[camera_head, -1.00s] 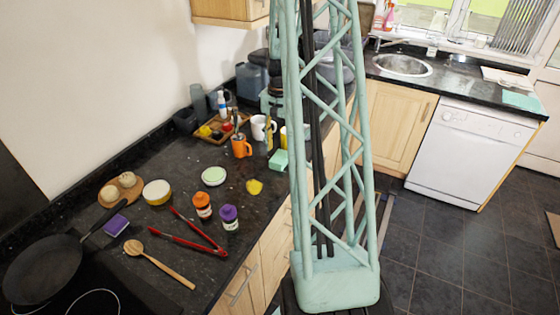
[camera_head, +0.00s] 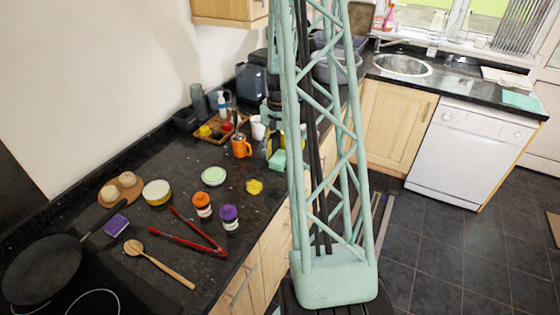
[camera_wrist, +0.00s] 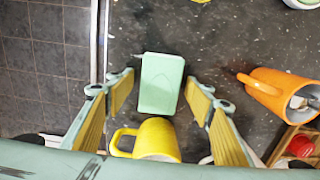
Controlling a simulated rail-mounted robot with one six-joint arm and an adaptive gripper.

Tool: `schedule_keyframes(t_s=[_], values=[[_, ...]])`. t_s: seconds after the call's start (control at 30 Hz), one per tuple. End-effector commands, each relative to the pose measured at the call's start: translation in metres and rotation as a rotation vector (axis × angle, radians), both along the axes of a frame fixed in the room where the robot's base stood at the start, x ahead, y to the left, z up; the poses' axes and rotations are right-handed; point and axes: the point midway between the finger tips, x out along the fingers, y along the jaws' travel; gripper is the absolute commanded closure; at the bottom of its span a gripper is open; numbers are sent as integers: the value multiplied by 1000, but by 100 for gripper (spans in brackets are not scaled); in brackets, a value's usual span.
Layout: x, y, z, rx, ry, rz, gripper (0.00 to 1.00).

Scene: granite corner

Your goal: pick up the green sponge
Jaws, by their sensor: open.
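The green sponge (camera_wrist: 160,83) is a pale mint block on the dark counter. In the wrist view it lies in the middle, between the lines of my two fingers. My gripper (camera_wrist: 158,90) is open and empty, with yellow-padded fingers apart on either side of the sponge; contact with it is not visible. In the head view the sponge (camera_head: 278,160) shows near the counter's front edge, just below my gripper (camera_head: 273,145); my own lattice arm covers much of that area.
A yellow mug (camera_wrist: 157,139) stands close to the sponge, between my fingers in the wrist view. An orange mug (camera_wrist: 284,92) with utensils stands to the right. The counter's front edge is close on the left. A yellow item (camera_head: 254,187) lies nearby.

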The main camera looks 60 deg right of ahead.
Motion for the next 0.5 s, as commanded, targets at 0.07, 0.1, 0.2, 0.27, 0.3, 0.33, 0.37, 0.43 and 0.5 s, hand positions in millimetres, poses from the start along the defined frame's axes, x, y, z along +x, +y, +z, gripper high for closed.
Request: schedule_keyframes(t_s=[0.07, 0.1, 0.2, 0.27, 0.3, 0.33, 0.37, 0.43, 0.5], values=[[0, 0, 0, 0, 0, 0, 51], [0, 0, 0, 0, 0, 0, 51], [0, 0, 0, 0, 0, 0, 51], [0, 0, 0, 0, 0, 0, 51], [0, 0, 0, 0, 0, 0, 51], [0, 0, 0, 0, 0, 0, 51], [0, 0, 0, 0, 0, 0, 51], [0, 0, 0, 0, 0, 0, 53], [0, 0, 0, 0, 0, 0, 59]])
